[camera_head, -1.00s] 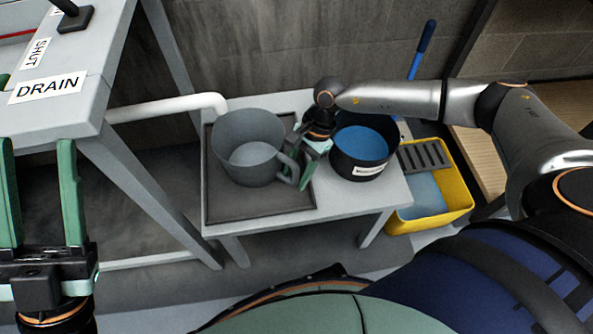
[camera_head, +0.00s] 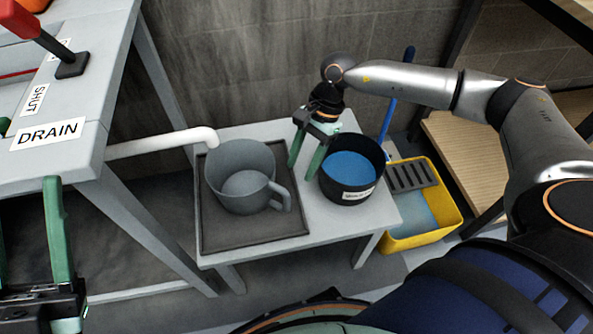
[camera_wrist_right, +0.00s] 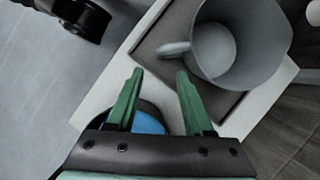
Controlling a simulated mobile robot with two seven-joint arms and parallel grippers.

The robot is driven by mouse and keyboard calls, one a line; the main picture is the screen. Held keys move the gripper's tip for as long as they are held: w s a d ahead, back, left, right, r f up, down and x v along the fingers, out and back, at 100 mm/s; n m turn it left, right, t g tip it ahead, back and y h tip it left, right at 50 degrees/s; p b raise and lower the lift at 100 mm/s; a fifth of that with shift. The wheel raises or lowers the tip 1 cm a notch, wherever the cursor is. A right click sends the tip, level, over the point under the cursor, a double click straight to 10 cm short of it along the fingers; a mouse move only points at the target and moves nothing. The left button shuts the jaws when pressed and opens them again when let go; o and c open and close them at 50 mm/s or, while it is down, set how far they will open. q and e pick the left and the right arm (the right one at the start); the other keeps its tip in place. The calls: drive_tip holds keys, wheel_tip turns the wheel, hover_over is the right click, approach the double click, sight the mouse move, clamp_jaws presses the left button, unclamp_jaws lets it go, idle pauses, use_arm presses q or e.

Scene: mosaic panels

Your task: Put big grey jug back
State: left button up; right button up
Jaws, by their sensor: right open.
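The big grey jug (camera_head: 238,180) stands upright on a dark square tray (camera_head: 222,236) on the low table, its handle pointing to the lower right. In the right wrist view the jug (camera_wrist_right: 240,45) is at the upper right, its handle toward the fingers. My right gripper (camera_head: 304,165) is open and empty, just right of the jug and apart from its handle. Its two green fingers (camera_wrist_right: 156,82) show spread with nothing between them in the wrist view. My left gripper (camera_head: 28,238) is at the left edge, its green fingers spread apart and empty.
A black pot of blue liquid (camera_head: 350,170) stands right of the jug, close to my right gripper. A yellow mop bucket (camera_head: 425,222) is on the floor at right. A white drain pipe (camera_head: 165,144) ends above the tray. A workbench (camera_head: 95,100) fills the left.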

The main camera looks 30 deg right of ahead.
drive_tip(key=s+a+r+m+g+y, duration=0.1)
drive_tip(key=s+a+r+y, duration=0.2)
drive_tip(key=a, duration=0.5)
drive_tip(key=s+a+r+m+g+y, duration=0.1)
drive_tip(key=s+a+y, duration=0.2)
drive_tip(key=s+a, duration=0.4)
drive_tip(key=s+a+r+m+g+y, duration=0.2)
drive_tip(key=s+a+r+m+y, duration=0.25)
drive_tip(key=a+r, duration=0.35)
wheel_tip(320, 180, up, 9)
drive_tip(key=a+m+t+y, duration=0.1)
drive_tip(key=m+t+y, duration=0.1)
drive_tip(key=m+y, duration=0.4)
drive_tip(key=w+d+r+m+t+h, duration=0.1)
drive_tip(key=d+r+m+t+h, duration=0.1)
drive_tip(key=m+t, duration=0.6)
drive_tip(key=w+d+r+m+t+h, duration=0.1)
drive_tip(key=d+r+m+t, duration=0.3)
drive_tip(key=m, duration=0.9)
drive_tip(key=w+d+r+m+t+h, duration=0.1)
drive_tip(key=d+r+m+t+h, duration=0.2)
drive_tip(key=d+m+t, duration=0.5)
drive_tip(key=m+t, duration=0.3)
drive_tip(key=t, duration=0.2)
drive_tip(key=shift+w+d+r+t, duration=0.15)
drive_tip(key=shift+d+t, duration=0.1)
drive_tip(key=shift+t, duration=0.05)
drive_tip(key=shift+a, duration=0.2)
